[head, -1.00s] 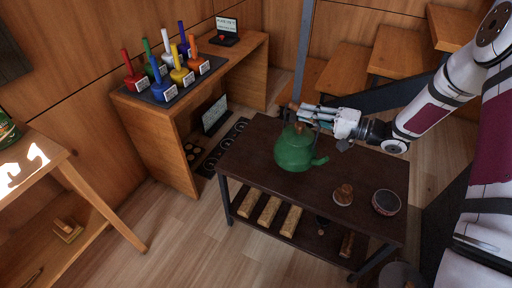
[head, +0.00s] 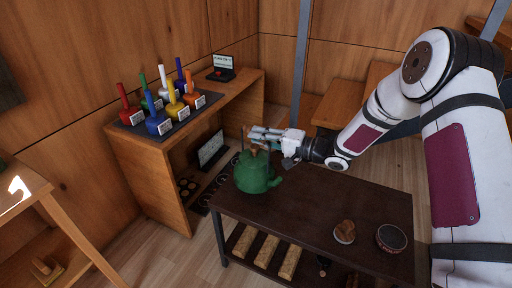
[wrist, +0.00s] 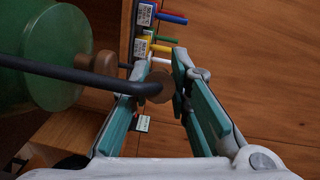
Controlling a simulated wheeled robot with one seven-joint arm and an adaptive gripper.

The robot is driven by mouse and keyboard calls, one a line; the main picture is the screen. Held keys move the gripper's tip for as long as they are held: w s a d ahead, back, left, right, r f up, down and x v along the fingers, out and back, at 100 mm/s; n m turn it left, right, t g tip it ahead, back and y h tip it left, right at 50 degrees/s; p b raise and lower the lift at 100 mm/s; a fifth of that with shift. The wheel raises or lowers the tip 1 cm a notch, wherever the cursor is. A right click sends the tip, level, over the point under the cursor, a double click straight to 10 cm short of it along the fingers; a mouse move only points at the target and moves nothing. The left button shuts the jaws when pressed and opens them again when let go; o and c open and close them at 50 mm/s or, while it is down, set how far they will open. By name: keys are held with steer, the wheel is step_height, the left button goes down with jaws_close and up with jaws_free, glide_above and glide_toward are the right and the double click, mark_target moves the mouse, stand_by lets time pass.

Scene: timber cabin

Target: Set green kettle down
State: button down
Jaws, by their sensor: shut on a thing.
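The green kettle (head: 257,173) is at the far left part of the dark table (head: 310,200) in the head view. My gripper (head: 262,137) is shut on its handle, above the lid. I cannot tell whether the kettle's base touches the table top or hangs just over it. The kettle looks upright. In the wrist view the kettle's green body (wrist: 40,50) fills the left side, and its dark handle (wrist: 75,77) runs to my gripper (wrist: 165,70). A brown part shows between the fingers.
A small brown item (head: 345,232) and a round bowl (head: 391,238) stand at the table's right front. The middle of the table top is clear. A wooden desk (head: 160,140) with coloured, labelled handled objects and a small laptop (head: 222,68) stands beyond to the left.

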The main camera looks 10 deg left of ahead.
mark_target(256, 148)
steer(key=shift+w+a+f, duration=0.1)
steer(key=shift+w+a, duration=0.1)
steer(key=shift+a, duration=0.5)
steer(key=shift+d+f+b, duration=0.1)
steer(key=shift+f+b, duration=0.85)
steer(key=shift+f, duration=0.8)
steer(key=c, duration=1.5)
jaws_free()
steer(key=shift+d, duration=0.1)
steer(key=p+v, duration=0.2)
steer(key=v, duration=0.9)
steer(key=shift+s+d+p, duration=0.25)
steer(key=shift+d+p, duration=0.1)
steer(key=shift+p, duration=0.05)
